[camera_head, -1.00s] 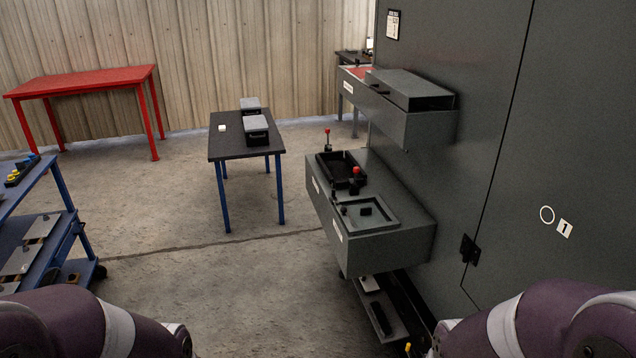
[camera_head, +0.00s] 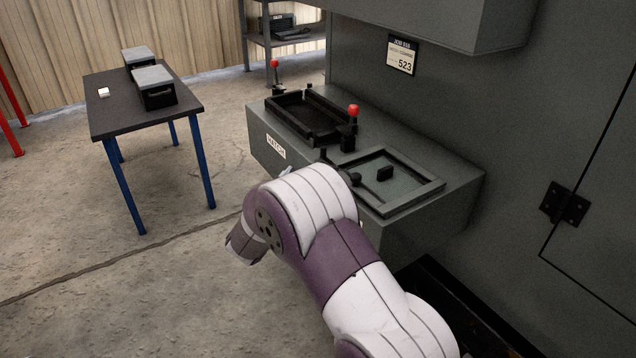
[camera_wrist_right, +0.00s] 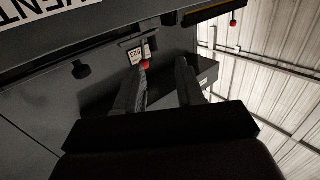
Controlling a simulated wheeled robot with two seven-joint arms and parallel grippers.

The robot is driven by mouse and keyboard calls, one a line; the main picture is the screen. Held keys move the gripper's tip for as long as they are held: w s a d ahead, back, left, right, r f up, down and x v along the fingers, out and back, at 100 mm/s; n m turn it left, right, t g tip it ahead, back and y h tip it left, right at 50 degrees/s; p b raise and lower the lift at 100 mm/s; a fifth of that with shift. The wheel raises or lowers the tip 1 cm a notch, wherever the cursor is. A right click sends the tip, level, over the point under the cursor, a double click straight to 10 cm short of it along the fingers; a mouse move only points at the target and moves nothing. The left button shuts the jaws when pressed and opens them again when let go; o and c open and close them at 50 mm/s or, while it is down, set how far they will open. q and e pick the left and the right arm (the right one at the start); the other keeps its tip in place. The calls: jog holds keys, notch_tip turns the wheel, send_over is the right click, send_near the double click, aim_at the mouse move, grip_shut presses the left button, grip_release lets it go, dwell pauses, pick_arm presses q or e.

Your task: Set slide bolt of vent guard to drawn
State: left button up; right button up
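In the right wrist view a dark grey box front with a white label (camera_wrist_right: 45,12), its letters partly cut off but reading like "VENT", fills the upper left. I cannot tell whether this knob belongs to the slide bolt; the bolt's position is not readable. My right gripper (camera_wrist_right: 160,70) is open, its fingers apart with nothing seen held between them. In the head view my right arm reaches in from the bottom right, and its gripper is not visible there. My left gripper is in neither view.
A lower grey box labelled like "HATCH" (camera_head: 420,232) carries a black tray (camera_head: 305,118), a red-knobbed lever (camera_head: 353,112) and a framed panel (camera_head: 420,190). An upper grey box (camera_head: 440,25) overhangs it. A table (camera_head: 115,120) stands left; floor between is clear.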

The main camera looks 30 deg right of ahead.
aim_at(322, 151)
jog(key=shift+h, duration=0.3)
jog(key=x, duration=0.4)
jog(key=b+x, duration=0.1)
jog(key=x, duration=0.7)
jog(key=shift+s+d+r+b, duration=0.1)
jog(key=shift+s+d+b, duration=0.2)
jog(key=shift+d, duration=0.2)
grip_shut()
